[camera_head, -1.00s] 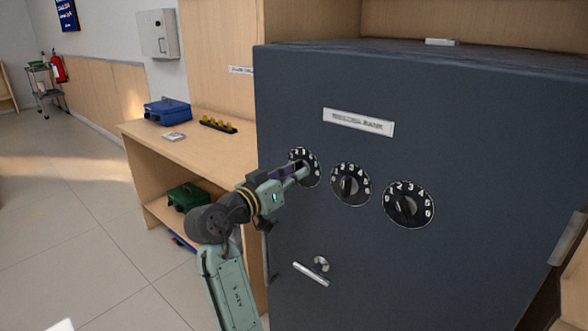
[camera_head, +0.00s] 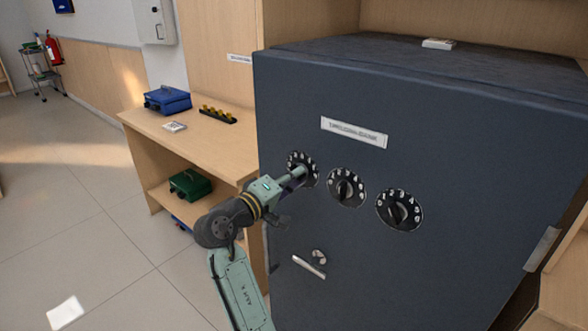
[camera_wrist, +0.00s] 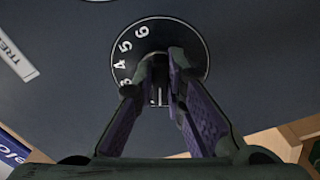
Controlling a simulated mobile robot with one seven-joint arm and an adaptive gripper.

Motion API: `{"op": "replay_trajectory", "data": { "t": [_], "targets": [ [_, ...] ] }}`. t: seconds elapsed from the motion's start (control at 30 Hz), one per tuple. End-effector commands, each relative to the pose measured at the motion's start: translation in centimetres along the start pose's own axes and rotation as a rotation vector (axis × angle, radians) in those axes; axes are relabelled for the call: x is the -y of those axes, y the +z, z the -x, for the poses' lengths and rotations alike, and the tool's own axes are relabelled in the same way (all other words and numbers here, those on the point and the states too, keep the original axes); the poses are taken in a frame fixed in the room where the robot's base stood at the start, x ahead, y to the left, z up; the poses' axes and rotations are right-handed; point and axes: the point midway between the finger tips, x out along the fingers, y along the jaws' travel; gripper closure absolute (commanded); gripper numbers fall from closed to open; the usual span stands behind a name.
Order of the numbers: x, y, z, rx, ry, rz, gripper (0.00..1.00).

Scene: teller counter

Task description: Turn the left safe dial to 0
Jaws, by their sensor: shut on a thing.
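The dark grey safe (camera_head: 420,130) carries three black dials with white numbers in a row on its front. My gripper (camera_head: 303,173) is at the left dial (camera_head: 291,160), fingers pointing into the safe's face. In the wrist view my gripper (camera_wrist: 160,68) is shut on the left dial's knob, with the left dial (camera_wrist: 185,35) around it. The numbers 4, 5 and 6 show there; the fingers hide the others, and I cannot tell which number the dial is set to. The middle dial (camera_head: 347,187) and right dial (camera_head: 399,210) stand free.
A safe handle (camera_head: 309,266) sits below the dials, right of my arm. A wooden desk (camera_head: 190,146) with a blue cash box (camera_head: 167,100) and a green box (camera_head: 190,185) stands left of the safe. Open floor (camera_head: 90,215) lies at the left.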

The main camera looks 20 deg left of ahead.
Motion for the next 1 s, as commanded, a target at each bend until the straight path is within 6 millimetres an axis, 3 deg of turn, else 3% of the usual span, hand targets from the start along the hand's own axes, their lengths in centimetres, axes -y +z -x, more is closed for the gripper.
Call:
{"op": "replay_trajectory", "data": {
  "t": [0.5, 1.0],
  "targets": [
    [-0.12, 0.01, -0.02, 0.001, 0.000, 0.354, 1.00],
    [-0.12, -0.02, 0.00, 0.000, -0.001, 0.429, 1.00]
  ]
}}
